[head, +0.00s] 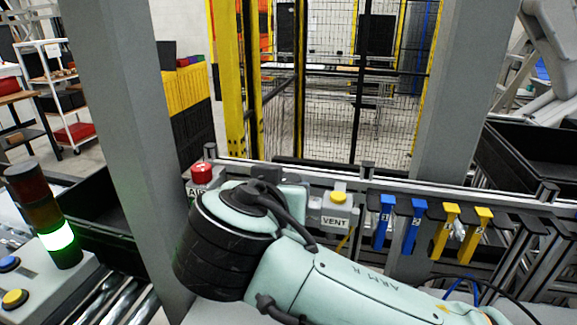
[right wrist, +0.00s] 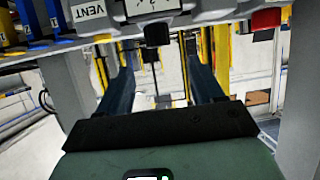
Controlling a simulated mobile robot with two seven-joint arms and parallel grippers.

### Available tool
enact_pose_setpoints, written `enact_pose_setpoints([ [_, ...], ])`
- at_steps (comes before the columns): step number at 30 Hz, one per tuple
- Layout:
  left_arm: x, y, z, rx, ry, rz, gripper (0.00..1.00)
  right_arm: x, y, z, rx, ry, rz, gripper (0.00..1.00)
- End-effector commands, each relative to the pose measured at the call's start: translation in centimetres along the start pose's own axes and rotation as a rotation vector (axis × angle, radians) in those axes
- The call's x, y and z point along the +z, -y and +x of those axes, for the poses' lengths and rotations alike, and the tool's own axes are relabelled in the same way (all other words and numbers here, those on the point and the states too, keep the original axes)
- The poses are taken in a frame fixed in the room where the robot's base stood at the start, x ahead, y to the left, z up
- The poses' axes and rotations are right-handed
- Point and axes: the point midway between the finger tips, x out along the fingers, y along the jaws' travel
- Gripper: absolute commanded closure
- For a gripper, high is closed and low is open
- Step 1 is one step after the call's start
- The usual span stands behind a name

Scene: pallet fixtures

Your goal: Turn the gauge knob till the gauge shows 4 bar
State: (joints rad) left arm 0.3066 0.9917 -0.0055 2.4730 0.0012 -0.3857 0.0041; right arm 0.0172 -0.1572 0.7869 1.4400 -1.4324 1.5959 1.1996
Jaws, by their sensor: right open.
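In the right wrist view a black knob (right wrist: 157,34) hangs below a white gauge face (right wrist: 150,7), which is cut off by the top edge, so I cannot read its value. My right gripper (right wrist: 160,48) is open, with one dark finger on each side of the knob in the picture. I see no finger touching it, and cannot tell how deep the knob sits between the tips. In the head view my right arm hides the gauge, the knob and the gripper fingers. My left gripper is in neither view.
A red button (head: 202,173) stands left of my arm, and a yellow VENT button (head: 338,197) right of it. Blue handles (head: 383,222) and yellow handles (head: 445,231) hang along the rail. A grey post (head: 125,120) rises at left.

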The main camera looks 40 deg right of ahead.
Motion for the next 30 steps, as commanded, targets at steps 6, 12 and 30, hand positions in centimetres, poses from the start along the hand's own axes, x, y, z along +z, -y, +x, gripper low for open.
enact_pose_setpoints([
  [6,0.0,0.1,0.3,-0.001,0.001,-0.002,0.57,-0.3,-0.4,1.0,0.01,-0.007,0.014,0.33],
  [12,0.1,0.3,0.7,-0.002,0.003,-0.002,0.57,-0.2,-0.5,4.9,0.011,-0.006,0.013,0.33],
  [30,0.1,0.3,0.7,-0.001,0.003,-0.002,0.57,-0.4,-0.4,13.1,0.006,-0.007,0.012,0.33],
])
